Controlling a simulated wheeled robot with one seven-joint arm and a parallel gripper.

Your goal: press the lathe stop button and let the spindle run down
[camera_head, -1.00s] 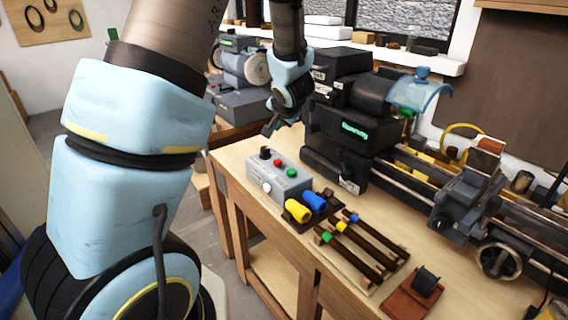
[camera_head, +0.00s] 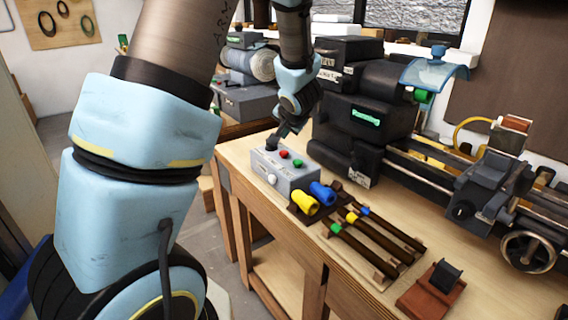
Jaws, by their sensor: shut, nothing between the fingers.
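The grey control box (camera_head: 290,178) stands at the left end of the bench, with a red button (camera_head: 284,154), a green button (camera_head: 298,163), a dark knob (camera_head: 271,144) on top and a white knob (camera_head: 271,179) on its front. My gripper (camera_head: 281,136) is shut and empty, pointing down just above the box's back left part, close to the dark knob and red button. I cannot tell whether it touches either. The dark lathe (camera_head: 365,135) stands behind and right of the box. A blue clear guard (camera_head: 435,70) covers its chuck area; spindle motion cannot be told.
A rack of dark rods (camera_head: 372,245) and a red-brown block with a black piece (camera_head: 430,290) are nearer. The bench (camera_head: 485,290) is bare at front right.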

